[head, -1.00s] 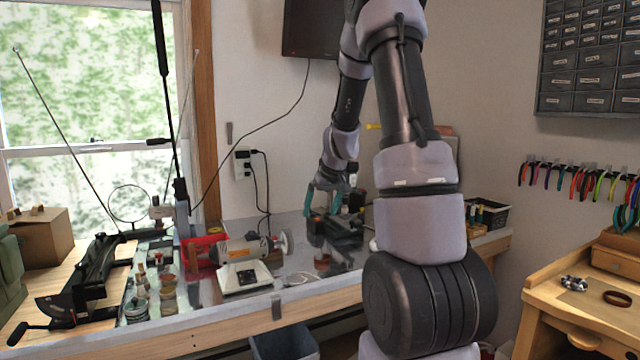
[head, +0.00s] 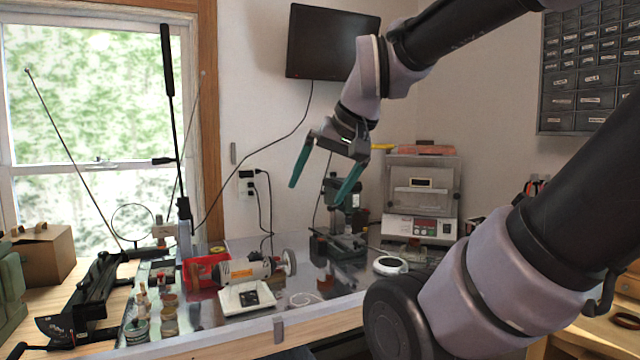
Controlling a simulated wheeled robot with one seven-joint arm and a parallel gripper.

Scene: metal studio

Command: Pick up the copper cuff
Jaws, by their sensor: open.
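A reddish-brown ring-shaped band, which looks like the copper cuff (head: 627,326), lies on the wooden bench at the far lower right of the head view, close to the picture's edge. My own arm crosses the right side of the view and hides much of the wooden bench.
The worktable holds a bench motor (head: 245,270), a small press (head: 340,243), a white round dish (head: 390,265) and a grey machine with a display (head: 423,195). A monitor (head: 330,42) hangs on the wall behind my gripper. Drawers (head: 590,75) hang at upper right.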

